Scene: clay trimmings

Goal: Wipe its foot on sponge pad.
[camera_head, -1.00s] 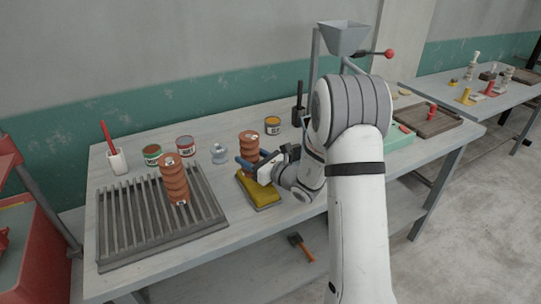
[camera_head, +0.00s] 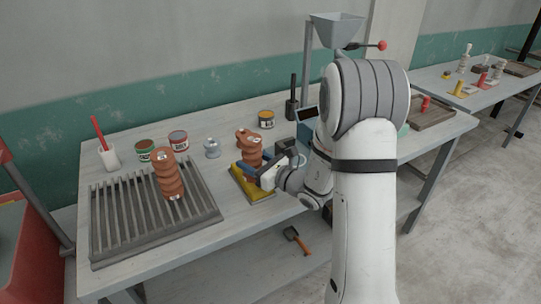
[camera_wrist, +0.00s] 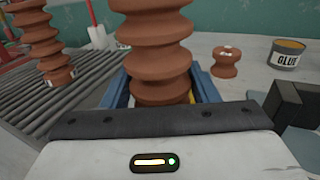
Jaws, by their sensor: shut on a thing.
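A ribbed brown clay insulator (camera_head: 249,147) stands roughly upright over the yellow sponge pad (camera_head: 262,195) in the head view. My gripper (camera_head: 250,164) has its blue fingers shut on this insulator from the right. In the wrist view the held insulator (camera_wrist: 155,50) rises between the blue fingers, and its top is cut off. Its foot is hidden behind the gripper body. A bit of yellow pad shows beside it. The frames do not show clearly whether the foot touches the pad.
A second ribbed insulator (camera_head: 168,178) stands on the slatted grey rack (camera_head: 108,240) at left. The table front right of the rack is clear.

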